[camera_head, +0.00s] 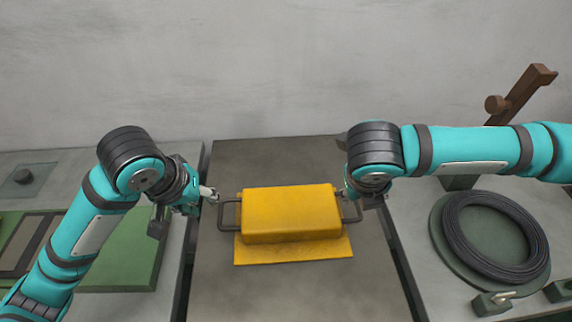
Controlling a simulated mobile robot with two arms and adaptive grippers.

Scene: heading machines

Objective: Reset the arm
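A yellow box (290,213) with a dark handle at each end rests on a yellow plate (293,256) on the grey middle table. My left gripper (212,196) is at the outer side of the left handle (229,214), close to it. I cannot tell whether it touches the handle or how far its fingers are apart. My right gripper (352,196) is beside the right handle (351,210), mostly hidden behind its own wrist, so its fingers cannot be made out.
A coil of black cable (495,236) lies on a round green base at the right. A brown lever (522,95) rises behind it. A green panel (120,262) lies at the left. The middle table (290,295) is clear in front of the box. A grey wall stands behind.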

